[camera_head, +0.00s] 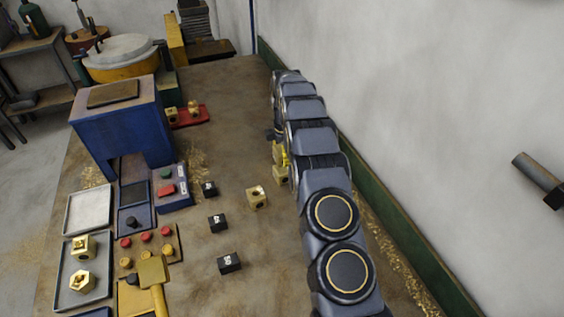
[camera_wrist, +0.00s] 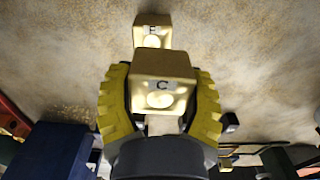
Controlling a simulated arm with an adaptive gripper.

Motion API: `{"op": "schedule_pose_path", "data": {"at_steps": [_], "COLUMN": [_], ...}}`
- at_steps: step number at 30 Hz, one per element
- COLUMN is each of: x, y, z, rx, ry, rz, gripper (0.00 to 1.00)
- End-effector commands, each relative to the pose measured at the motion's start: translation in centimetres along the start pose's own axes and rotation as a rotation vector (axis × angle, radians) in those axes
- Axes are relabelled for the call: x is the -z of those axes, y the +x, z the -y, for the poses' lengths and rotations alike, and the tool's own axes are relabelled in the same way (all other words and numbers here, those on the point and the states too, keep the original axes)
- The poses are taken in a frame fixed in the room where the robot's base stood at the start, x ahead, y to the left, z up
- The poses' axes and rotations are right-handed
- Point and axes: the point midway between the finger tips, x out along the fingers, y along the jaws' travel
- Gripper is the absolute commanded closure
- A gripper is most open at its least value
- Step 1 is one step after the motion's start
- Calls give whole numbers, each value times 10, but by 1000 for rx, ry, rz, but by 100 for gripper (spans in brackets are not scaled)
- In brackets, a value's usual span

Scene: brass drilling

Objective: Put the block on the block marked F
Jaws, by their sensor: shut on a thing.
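My gripper (camera_wrist: 160,100) has yellow ribbed fingers and is shut on a brass-coloured block (camera_wrist: 165,68) marked C. Behind it in the wrist view is another brass-coloured block (camera_wrist: 152,31), partly covered by the held one. Its small letter looks like E or F; I cannot tell which for sure. I cannot tell whether the two blocks touch. In the head view my gripper (camera_head: 281,156) shows only partly, beside my arm, and the held block is hard to make out. A separate brass-coloured block (camera_head: 257,197) with a dark hole sits on the table.
Several black marked blocks, one of them here (camera_head: 229,262), stand in the middle of the table (camera_head: 235,110). A blue machine (camera_head: 120,125), a button panel (camera_head: 146,248) and trays (camera_head: 88,209) fill the left. A red tray (camera_head: 188,116) lies farther back. A wall (camera_head: 400,100) bounds the right.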

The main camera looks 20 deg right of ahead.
Motion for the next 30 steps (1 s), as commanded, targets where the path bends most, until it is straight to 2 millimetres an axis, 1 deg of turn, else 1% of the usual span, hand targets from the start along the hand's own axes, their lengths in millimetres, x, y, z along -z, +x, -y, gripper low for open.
{"op": "schedule_pose_path", "data": {"at_steps": [2, 8, 11, 15, 17, 28, 29, 30], "x": [-1, -2, -2, -2, -2, -3, -3, -3], "y": [3, 7, 12, 36, 41, 44, 45, 45], "z": [-5, -8, -11, -10, -10, -11, -11, -11], "rx": [-5, -5, -3, 1, 0, -3, -2, -3], "ry": [0, -1, -1, -1, -1, 0, 0, 0], "rz": [1, 1, 1, 0, 0, 1, 1, 1], "gripper": [78, 78, 78, 78, 78, 78, 41, 24]}}
